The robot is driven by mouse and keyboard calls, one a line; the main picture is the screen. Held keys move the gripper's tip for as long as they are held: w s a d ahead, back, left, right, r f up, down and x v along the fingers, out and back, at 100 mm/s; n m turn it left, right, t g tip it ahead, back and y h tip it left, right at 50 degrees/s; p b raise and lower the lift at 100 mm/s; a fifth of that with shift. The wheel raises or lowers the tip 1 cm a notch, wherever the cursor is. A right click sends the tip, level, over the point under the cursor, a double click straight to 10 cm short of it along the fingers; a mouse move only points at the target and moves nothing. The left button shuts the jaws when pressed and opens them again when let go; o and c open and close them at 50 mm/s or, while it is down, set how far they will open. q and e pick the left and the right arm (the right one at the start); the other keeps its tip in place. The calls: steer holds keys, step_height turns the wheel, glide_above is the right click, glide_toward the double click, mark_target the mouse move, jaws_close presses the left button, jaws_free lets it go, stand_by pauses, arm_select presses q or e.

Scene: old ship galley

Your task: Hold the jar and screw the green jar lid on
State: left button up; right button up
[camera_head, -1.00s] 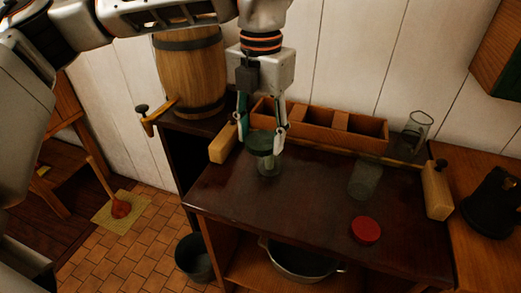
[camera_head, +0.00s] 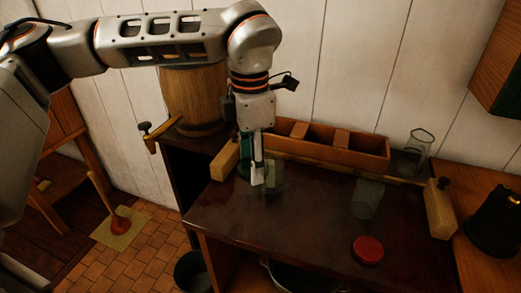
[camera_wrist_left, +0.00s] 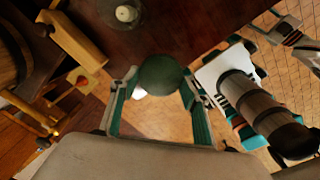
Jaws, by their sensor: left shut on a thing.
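My left gripper (camera_head: 258,182) is shut on the green jar lid (camera_wrist_left: 160,76), which sits between its fingertips in the left wrist view. In the head view the gripper points down over the dark table, and the lid is mostly hidden by its fingers. A clear glass jar (camera_head: 275,175) stands upright on the table just behind and right of the fingers. A jar top (camera_wrist_left: 125,13) shows at the top of the wrist view, apart from the lid. Arm parts that look like my right arm (camera_wrist_left: 262,105) show at the right there; their finger state is unclear.
Another glass jar (camera_head: 367,198) and a red lid (camera_head: 367,250) are on the right of the table. A wooden divided box (camera_head: 340,155) and a glass (camera_head: 418,145) stand at the back. A barrel (camera_head: 195,100) is behind left. The table's middle is clear.

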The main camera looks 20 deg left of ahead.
arm_select(q)
steer(key=a+f+m, duration=0.2)
steer(key=f+m, duration=0.1)
steer(key=m, duration=0.4)
steer(key=s+a+f+m, duration=0.1)
steer(key=a+f+m, duration=0.1)
steer(key=f+m, duration=0.2)
steer(key=a+f+m, duration=0.2)
steer(key=f+m, duration=0.1)
steer(key=m, duration=0.8)
steer(key=shift+s+a+f, duration=0.35)
steer(key=shift+s, duration=0.05)
steer(key=m, duration=0.1)
steer(key=f+m, duration=0.1)
steer(key=m, duration=0.1)
steer(key=shift+s+a+f, duration=0.25)
steer(key=shift+s+a, duration=0.1)
steer(key=shift+a, duration=0.05)
